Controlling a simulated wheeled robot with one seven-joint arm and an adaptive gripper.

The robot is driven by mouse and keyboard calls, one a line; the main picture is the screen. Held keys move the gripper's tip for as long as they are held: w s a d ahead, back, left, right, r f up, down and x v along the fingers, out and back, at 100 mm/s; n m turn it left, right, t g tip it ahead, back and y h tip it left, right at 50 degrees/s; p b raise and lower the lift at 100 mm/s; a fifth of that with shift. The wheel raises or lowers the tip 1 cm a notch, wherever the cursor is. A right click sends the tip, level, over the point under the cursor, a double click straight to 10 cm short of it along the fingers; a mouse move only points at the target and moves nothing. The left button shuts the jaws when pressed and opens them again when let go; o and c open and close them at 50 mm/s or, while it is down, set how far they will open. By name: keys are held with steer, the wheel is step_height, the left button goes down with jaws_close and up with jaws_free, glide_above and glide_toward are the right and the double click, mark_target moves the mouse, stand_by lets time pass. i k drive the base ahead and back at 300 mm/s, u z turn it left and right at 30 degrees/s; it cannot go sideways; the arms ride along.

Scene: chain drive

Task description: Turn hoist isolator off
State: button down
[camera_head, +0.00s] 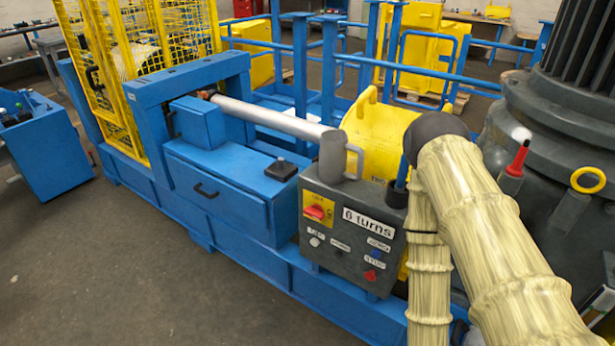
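A red rotary isolator switch (314,211) sits on a yellow plate at the upper left of a dark grey control box (345,274). The small lettering on the plate is too fine to read, so I cannot confirm it names the hoist. The red handle looks slightly tilted; I cannot tell whether it stands at on or off. My arm, in a cream sleeve, bends at the right of the box and hangs down beside its right side. My gripper is not in view. The switch is unobstructed.
The box also carries a "6 turns" label (368,222), a white button (314,242), a blue button (376,253) and a red button (370,275). A grey mug-shaped part (332,156) stands on top. A blue machine frame (215,190) extends left. Open floor (110,270) lies in front.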

mark_target(316, 211)
steer(key=z, duration=2.5)
steer(key=k, duration=0.9)
steer(key=u, duration=2.45)
